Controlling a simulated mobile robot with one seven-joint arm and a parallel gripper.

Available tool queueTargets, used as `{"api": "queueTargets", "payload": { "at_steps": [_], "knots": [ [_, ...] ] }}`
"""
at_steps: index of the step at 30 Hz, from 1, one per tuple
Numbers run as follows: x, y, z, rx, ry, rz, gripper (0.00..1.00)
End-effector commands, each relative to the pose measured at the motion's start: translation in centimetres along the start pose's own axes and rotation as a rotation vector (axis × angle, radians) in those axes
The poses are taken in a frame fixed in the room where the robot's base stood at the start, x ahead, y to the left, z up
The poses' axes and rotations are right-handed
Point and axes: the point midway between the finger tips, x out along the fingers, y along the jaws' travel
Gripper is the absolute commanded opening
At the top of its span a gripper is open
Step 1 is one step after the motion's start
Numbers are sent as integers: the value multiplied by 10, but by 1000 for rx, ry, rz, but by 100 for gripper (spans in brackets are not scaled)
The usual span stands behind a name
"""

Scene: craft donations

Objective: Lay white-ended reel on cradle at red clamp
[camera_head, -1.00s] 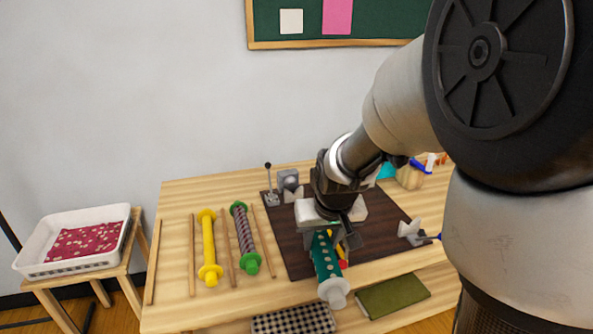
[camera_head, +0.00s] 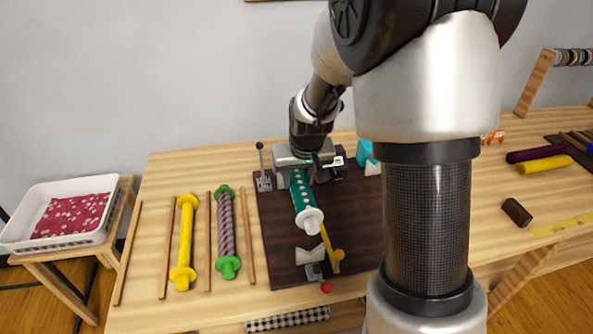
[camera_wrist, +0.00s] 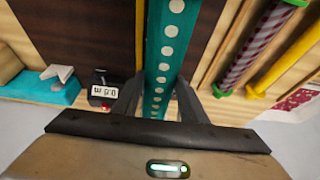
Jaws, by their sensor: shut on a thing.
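The teal reel with white dots (camera_head: 302,193) has a white end (camera_head: 308,220) pointing toward the table's front. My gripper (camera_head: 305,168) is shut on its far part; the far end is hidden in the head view. The wrist view shows the reel (camera_wrist: 165,62) between both fingers (camera_wrist: 158,98). A pale V-shaped cradle (camera_head: 309,255) stands on the dark board (camera_head: 350,215), in front of the white end and apart from it in the picture. The red-knobbed clamp (camera_head: 326,287) is beside that cradle at the board's front edge. I cannot tell the reel's height.
A black-knobbed lever (camera_head: 262,170) stands at the board's back left. A yellow ball-ended arm (camera_head: 332,245) is right of the cradle. Left are a yellow reel (camera_head: 185,240) and a striped, green-ended reel (camera_head: 226,235) between wooden strips. A white tray (camera_head: 105,225) sits further left.

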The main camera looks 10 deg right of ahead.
Motion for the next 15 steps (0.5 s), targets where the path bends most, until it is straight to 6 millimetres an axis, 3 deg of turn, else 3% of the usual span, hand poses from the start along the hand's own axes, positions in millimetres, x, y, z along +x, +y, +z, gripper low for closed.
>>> {"api": "queueTargets", "payload": {
  "at_steps": [15],
  "knots": [
    [36, 0, 15, 0, 1, 0, 11]
  ]
}}
